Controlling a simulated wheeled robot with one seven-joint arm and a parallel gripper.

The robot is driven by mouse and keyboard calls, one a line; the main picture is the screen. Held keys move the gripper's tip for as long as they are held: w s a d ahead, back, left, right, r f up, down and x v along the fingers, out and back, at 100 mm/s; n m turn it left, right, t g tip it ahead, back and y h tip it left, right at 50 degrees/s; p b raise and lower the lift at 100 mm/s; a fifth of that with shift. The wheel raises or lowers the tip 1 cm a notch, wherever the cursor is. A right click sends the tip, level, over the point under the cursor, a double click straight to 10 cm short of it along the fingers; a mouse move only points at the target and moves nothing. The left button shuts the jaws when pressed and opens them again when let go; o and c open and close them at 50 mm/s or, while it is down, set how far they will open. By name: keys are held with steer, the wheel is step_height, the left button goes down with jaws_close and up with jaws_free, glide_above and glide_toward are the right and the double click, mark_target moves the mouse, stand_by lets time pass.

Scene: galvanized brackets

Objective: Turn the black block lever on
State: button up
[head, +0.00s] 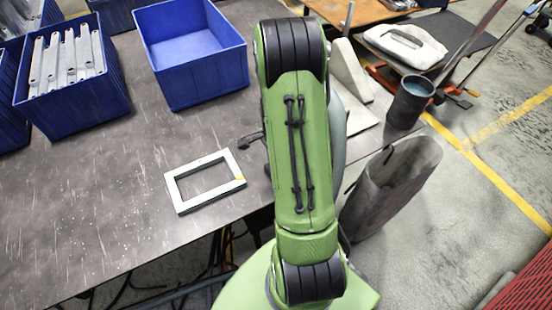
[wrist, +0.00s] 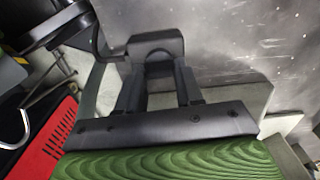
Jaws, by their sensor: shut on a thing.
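In the wrist view my gripper (wrist: 158,78) reaches forward, its two dark fingers closed on a black block (wrist: 155,44). I take this block to be the black block lever; its far side and base blend into dark shapes, so its exact angle cannot be told. In the head view my green arm covers the gripper and most of the lever area. A small dark piece (head: 247,141) sticks out to the left of the arm above the table; I cannot tell if it is the lever or part of my gripper.
A pale rectangular frame (head: 176,193) lies on the grey table (head: 100,215). A blue bin (head: 205,85) and another blue bin holding galvanized brackets (head: 75,108) stand at the back left. A dark cylindrical container (head: 405,108) stands right of my arm. The table's left front is clear.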

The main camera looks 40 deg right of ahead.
steer(key=shift+m, duration=0.3)
stand_by(0.4)
steer(key=o, duration=1.1)
steer(key=shift+c, duration=0.2)
steer(key=shift+r, duration=0.15)
step_height(320, 180, up, 16)
steer(key=p, duration=0.4)
steer(key=shift+f+p, duration=0.25)
steer(key=shift+p, duration=0.1)
